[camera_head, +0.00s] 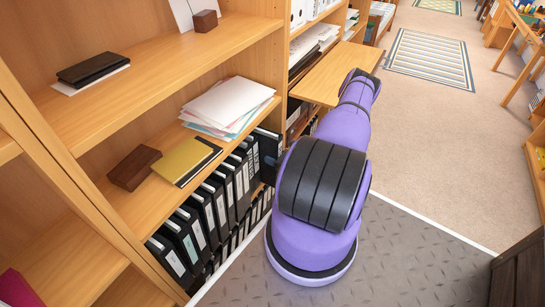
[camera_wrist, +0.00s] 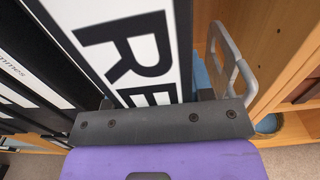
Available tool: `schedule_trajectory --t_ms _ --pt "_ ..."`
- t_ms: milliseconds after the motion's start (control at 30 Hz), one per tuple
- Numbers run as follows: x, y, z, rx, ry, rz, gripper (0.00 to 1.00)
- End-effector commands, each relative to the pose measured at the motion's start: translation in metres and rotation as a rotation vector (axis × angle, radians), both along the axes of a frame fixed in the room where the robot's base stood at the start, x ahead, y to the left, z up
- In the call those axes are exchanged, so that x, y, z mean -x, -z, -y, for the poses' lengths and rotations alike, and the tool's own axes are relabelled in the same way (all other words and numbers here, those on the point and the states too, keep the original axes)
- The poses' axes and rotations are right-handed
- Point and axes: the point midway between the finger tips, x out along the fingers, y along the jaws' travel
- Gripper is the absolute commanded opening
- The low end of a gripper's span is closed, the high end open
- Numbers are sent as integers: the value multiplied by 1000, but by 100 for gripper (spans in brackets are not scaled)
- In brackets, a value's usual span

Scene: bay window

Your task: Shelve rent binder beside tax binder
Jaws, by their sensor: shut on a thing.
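In the wrist view, a binder with a white spine label and large black letters starting "RE" (camera_wrist: 140,50) stands in front of my gripper (camera_wrist: 190,65). I take it as the rent binder; the rest of the word is hidden behind the dark gripper bar. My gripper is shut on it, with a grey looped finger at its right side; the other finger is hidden. In the head view my purple arm hides the gripper at the shelf. Black binders (camera_head: 207,212) stand in a row on a low shelf; their labels are too small to tell which is the tax binder.
Another dark binder with a partly readable label (camera_wrist: 22,75) is close on the left in the wrist view. A wooden upright (camera_wrist: 275,40) is on the right. A shelf above the binders holds papers (camera_head: 228,103), a yellow notebook (camera_head: 185,160) and a brown block (camera_head: 134,168).

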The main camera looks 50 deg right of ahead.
Motion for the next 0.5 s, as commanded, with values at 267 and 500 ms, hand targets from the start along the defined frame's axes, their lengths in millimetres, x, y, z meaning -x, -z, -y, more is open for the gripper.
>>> schedule_trajectory --t_ms 267,500 --pt "-1 1 0 1 0 4 0" --pt "-1 3 0 1 0 4 0"
